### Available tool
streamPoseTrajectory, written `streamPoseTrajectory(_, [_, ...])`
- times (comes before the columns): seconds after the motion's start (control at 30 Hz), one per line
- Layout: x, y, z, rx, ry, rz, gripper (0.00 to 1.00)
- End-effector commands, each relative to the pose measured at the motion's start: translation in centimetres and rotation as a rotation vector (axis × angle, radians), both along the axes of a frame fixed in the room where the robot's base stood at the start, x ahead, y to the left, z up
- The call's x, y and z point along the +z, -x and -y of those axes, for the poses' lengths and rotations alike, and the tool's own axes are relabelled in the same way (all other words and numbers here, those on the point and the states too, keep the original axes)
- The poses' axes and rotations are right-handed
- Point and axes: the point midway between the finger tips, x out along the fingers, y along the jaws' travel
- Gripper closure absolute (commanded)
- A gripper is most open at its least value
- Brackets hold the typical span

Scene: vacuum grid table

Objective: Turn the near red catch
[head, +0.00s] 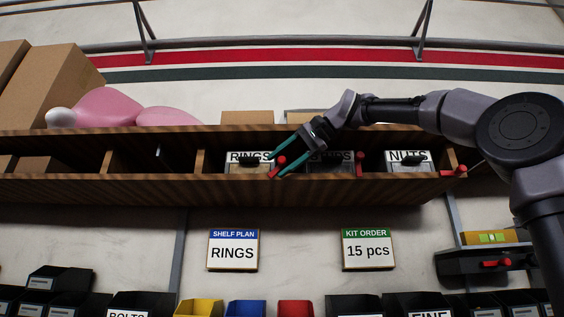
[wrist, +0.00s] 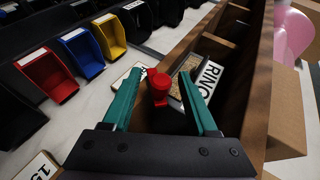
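A red catch (head: 281,160) stands at the front of the wooden shelf (head: 90,190), beside the bin labelled RINGS (head: 249,158). My gripper (head: 277,166) reaches in from the right with its teal fingers parted around this catch. In the wrist view the red catch (wrist: 158,88) shows between the two open fingers of my gripper (wrist: 160,76), with gaps on both sides. I cannot tell whether either finger touches it. Other red catches show farther right, one by the middle bin (head: 360,163) and one by the NUTS bin (head: 455,171).
The shelf's front edge and dividers lie close around my fingers. Boxes (head: 60,88) and a pink object (head: 108,107) stand on the shelf top at left. Signs (head: 233,250) hang below, above coloured bins (head: 246,308). A dark fixture with a red handle (head: 495,263) is at lower right.

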Motion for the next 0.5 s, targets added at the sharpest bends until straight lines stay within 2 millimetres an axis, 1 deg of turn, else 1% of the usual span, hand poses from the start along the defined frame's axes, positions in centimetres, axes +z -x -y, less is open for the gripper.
streamPoseTrajectory(0.13, [0.2,0.1,0.3,-0.001,-0.001,0.0,0.41])
streamPoseTrajectory(0.23, [0.8,0.5,1.2,-0.002,-0.003,0.003,0.41])
streamPoseTrajectory(0.5, [3.2,2.6,5.4,-0.005,-0.003,0.002,0.41])
